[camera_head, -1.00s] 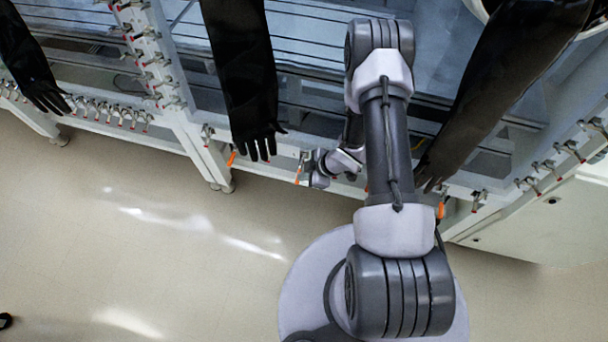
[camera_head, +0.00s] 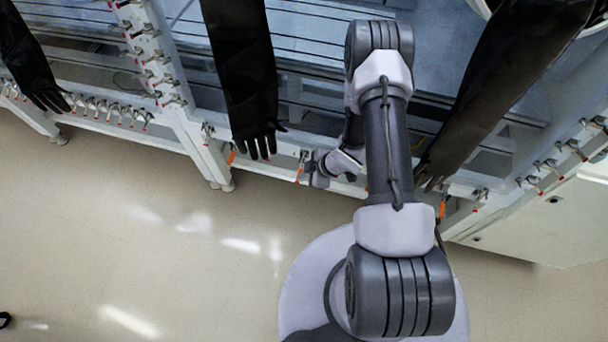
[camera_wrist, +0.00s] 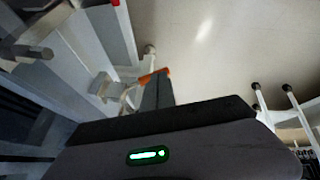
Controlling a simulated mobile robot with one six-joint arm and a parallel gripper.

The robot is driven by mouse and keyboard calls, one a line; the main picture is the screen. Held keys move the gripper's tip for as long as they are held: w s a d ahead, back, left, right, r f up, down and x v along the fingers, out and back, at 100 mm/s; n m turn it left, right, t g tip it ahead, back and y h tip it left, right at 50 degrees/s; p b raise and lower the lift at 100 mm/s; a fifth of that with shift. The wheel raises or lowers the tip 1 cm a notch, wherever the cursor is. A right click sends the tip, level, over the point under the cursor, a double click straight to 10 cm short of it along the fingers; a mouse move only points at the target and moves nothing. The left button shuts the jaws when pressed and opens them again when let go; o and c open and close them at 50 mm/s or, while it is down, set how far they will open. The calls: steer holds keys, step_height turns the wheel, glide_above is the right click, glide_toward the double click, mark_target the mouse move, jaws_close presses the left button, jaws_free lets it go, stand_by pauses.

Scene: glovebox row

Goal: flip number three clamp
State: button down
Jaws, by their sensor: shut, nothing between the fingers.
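An orange-handled clamp (camera_head: 299,172) sits on the white lower rail of the glovebox, its handle hanging down. My gripper (camera_head: 311,169) is just to its right, close beside it, shut and empty. In the wrist view the clamp's orange tip (camera_wrist: 154,75) and metal link (camera_wrist: 128,94) show beyond the grey finger (camera_wrist: 158,92); I cannot tell whether they touch. Other orange handles hang at the left (camera_head: 231,157) and right (camera_head: 441,209) along the rail. No numbers are readable, so I cannot tell which clamp is number three.
Black gloves hang over the rail to the left (camera_head: 240,80) and right (camera_head: 480,100) of my arm. Several red-tipped clamps line the white frame post (camera_head: 160,70) and the right panel edge. The floor (camera_head: 130,230) in front is open.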

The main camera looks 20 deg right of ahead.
steer(key=shift+f, duration=0.2)
steer(key=shift+w+d+f+b, duration=0.15)
steer(key=shift+f+b, duration=0.2)
steer(key=shift+f, duration=0.3)
steer(key=shift+w+d+f+b, duration=0.1)
steer(key=shift+w+f+b, duration=0.2)
steer(key=shift+f, duration=0.35)
steer(key=shift+w+d+f+b, duration=0.15)
steer(key=shift+f+b, duration=0.25)
steer(key=shift+f, duration=0.25)
stand_by(0.9)
steer(key=shift+s+r+p, duration=0.1)
steer(key=shift+r+p, duration=0.55)
steer(key=shift+r, duration=0.15)
